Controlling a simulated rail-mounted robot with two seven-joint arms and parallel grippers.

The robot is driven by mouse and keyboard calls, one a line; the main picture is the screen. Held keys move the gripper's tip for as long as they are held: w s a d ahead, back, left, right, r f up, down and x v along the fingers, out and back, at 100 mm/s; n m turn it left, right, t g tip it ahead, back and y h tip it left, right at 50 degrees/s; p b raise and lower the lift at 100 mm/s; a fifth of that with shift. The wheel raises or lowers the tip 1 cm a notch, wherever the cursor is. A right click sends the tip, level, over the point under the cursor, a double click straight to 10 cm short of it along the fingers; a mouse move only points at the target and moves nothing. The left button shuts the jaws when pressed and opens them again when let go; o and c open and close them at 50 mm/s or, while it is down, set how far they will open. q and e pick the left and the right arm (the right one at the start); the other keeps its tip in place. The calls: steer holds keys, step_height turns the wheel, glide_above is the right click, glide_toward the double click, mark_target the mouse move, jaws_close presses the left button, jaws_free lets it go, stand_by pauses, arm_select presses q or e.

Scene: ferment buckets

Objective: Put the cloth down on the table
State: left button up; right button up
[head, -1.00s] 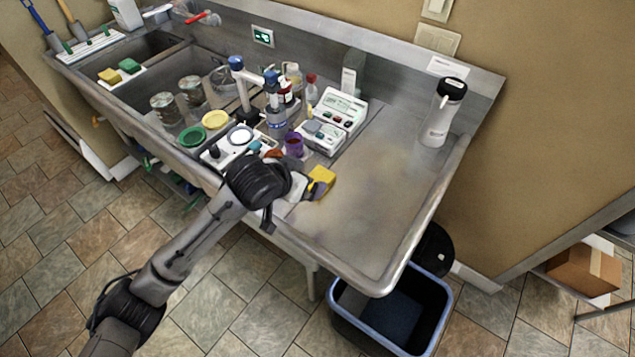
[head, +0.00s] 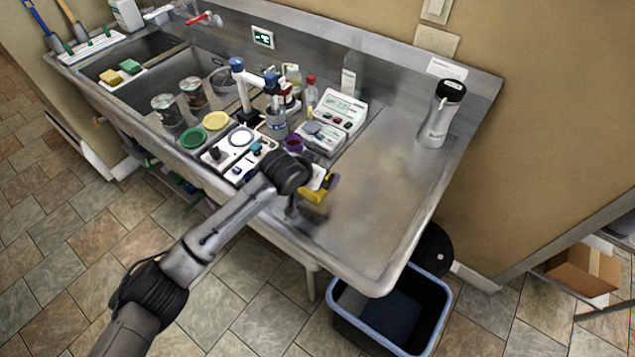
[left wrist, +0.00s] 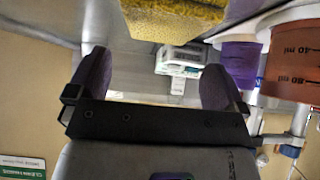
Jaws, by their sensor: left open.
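A yellow cloth-like piece (head: 317,193) is at the front part of the steel table, right beside my left gripper (head: 318,184). In the left wrist view the yellow piece (left wrist: 172,18) crosses the top edge, with a rough surface. The two dark fingers of my left gripper (left wrist: 156,78) stand wide apart there, with nothing gripped between them. I cannot tell whether the gripper touches the yellow piece. Part of it is hidden by the gripper in the head view. My right gripper does not show.
A purple cup (head: 293,143) and a white instrument (head: 322,137) stand close behind the gripper. A white bottle (head: 440,115) stands at the back right. The right part of the table (head: 385,200) is clear. A bin (head: 390,318) stands below.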

arm_select(q)
steer(key=shift+s+p+x, duration=0.2)
steer(key=shift+p+x, duration=0.15)
steer(key=shift+x, duration=2)
steer(key=shift+f, duration=0.1)
steer(key=c, duration=1.1)
steer(key=shift+o, duration=0.2)
